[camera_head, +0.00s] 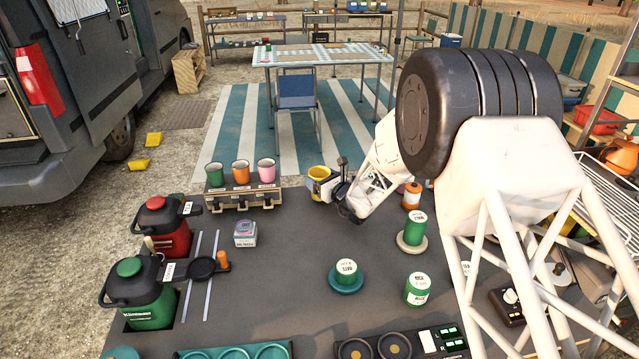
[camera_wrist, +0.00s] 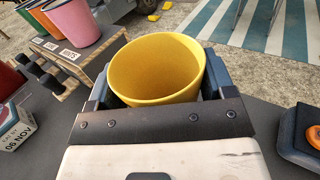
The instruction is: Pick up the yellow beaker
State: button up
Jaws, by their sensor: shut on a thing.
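The yellow beaker (camera_head: 318,173) is upright near the far edge of the dark grey table (camera_head: 285,262), to the right of the beaker rack. My gripper (camera_head: 328,186) reaches it from the right and is shut around its sides. In the wrist view the yellow beaker (camera_wrist: 157,70) sits between the two fingers of my gripper (camera_wrist: 155,88), its open mouth toward the camera and empty. The beaker's lower part is hidden by the gripper, so I cannot tell whether its base touches the table.
A wooden rack (camera_head: 243,197) with green, orange and pink beakers stands just left. A small labelled box (camera_head: 245,233), a red canister (camera_head: 162,227) and a green canister (camera_head: 138,293) are further left. Labelled green tins (camera_head: 415,228) stand to the right. The table's centre is clear.

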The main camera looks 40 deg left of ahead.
notch_tip(320, 180, up, 2)
jog(key=shift+s+d+r, duration=0.1)
jog(key=s+d+r, duration=0.1)
jog(key=s+d, duration=0.9)
jog(key=d, duration=0.1)
jog(key=shift+s+d, duration=0.3)
jog(key=shift+s, duration=0.05)
